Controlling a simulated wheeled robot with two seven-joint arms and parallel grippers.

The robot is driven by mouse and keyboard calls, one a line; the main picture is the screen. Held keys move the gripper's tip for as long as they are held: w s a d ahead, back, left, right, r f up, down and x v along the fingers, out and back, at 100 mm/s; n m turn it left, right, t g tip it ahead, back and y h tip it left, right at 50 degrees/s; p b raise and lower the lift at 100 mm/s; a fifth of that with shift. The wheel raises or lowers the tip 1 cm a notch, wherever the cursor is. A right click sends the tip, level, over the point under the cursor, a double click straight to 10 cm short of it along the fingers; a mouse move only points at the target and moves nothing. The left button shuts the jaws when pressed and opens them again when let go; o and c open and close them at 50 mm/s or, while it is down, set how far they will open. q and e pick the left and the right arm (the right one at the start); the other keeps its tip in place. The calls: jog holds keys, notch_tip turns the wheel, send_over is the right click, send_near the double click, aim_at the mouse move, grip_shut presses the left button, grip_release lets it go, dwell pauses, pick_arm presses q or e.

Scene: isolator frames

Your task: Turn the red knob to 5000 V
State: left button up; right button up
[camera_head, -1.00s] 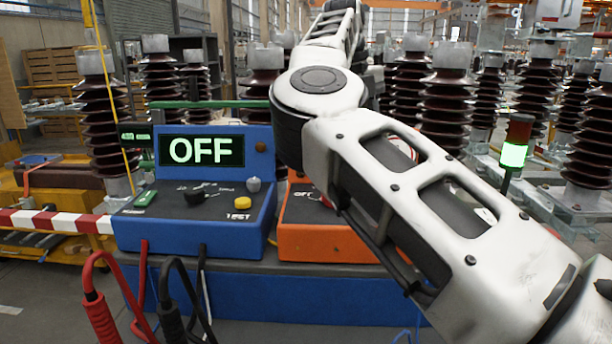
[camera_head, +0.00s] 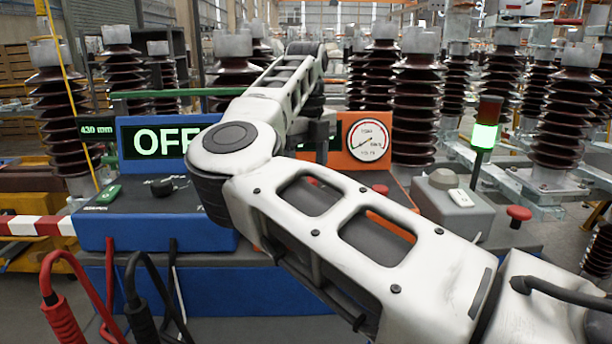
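An orange box (camera_head: 400,172) with a round white dial gauge (camera_head: 367,140) stands right of the blue box. A small red knob (camera_head: 380,189) shows on its panel, just above my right forearm. My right arm comes in from the right and covers much of the orange box's front and left side. A dark part at the far end of that arm hangs in front of the orange box, left of the gauge. Its fingers cannot be made out, and no contact with the knob shows. The gauge needle is too small to read. My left gripper is not in view.
The blue box (camera_head: 150,225) has a display (camera_head: 158,142) partly hidden by my arm's elbow. A grey box (camera_head: 450,205), a red mushroom button (camera_head: 518,214) and a signal lamp (camera_head: 486,130) stand at right. Red and black cables (camera_head: 62,325) hang at front left.

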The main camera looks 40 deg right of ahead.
jog(key=shift+f, duration=0.8)
